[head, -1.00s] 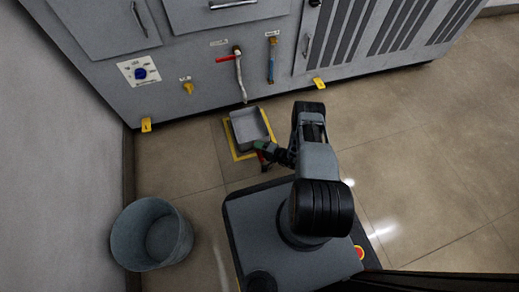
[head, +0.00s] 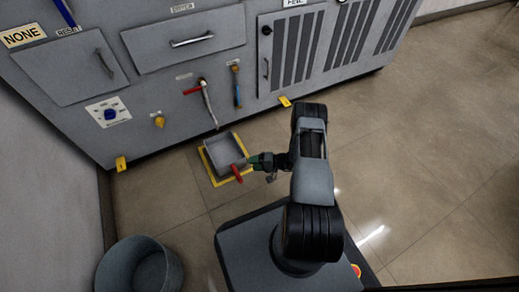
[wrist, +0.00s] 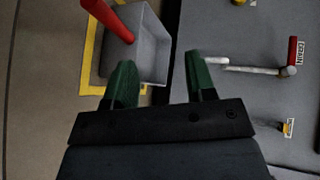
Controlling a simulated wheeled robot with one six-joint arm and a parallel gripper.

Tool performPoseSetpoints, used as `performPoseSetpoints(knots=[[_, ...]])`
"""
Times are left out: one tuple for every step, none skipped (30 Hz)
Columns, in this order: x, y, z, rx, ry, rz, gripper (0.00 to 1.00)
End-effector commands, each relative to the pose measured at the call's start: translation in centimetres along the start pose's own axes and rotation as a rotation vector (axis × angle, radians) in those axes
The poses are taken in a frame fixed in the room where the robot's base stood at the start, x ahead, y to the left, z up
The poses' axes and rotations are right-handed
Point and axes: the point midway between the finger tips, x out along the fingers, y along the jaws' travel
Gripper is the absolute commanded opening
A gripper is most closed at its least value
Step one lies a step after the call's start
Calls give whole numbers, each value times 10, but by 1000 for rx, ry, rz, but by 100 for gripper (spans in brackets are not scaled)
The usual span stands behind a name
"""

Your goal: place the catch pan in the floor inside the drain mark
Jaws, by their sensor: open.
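The catch pan (head: 228,148) is a grey square open pan with a red handle (head: 238,174). It sits on the floor in the head view, with the yellow outline of the drain mark (head: 207,168) showing along its left and near sides. The far side of the mark is hidden. My gripper (head: 258,161) is just right of the handle, apart from it. In the wrist view the green fingers (wrist: 160,80) are open with nothing gripped between them. The pan (wrist: 150,52), its handle (wrist: 112,20) and the yellow mark (wrist: 91,60) show beyond the left finger.
A grey cabinet (head: 150,90) stands behind the pan. A grey bucket (head: 138,270) stands at lower left. The floor to the right (head: 420,170) is clear.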

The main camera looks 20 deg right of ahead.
Motion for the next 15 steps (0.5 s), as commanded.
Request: performPoseSetpoints(knots=[[-1,-35,-5,-27,-69,26,51],[-2,-53,-4,-34,-112,46,51],[-4,-77,-2,-44,-169,79,51],[-5,-95,1,-53,-211,107,51],[-8,-112,4,-62,-248,137,51],[-11,-134,10,-76,-295,181,51],[-14,-150,15,-86,-328,215,51],[-17,-166,20,-99,-357,252,51],[-22,-186,28,-116,-391,304,51],[-27,-200,34,-131,-414,343,51],[-31,-213,41,-146,-434,386,51],[-38,-230,51,-167,-455,442,51],[-43,-242,58,-185,-467,485,51],[-48,-254,65,-204,-476,530,51],[-56,-268,76,-229,-484,588,51]])
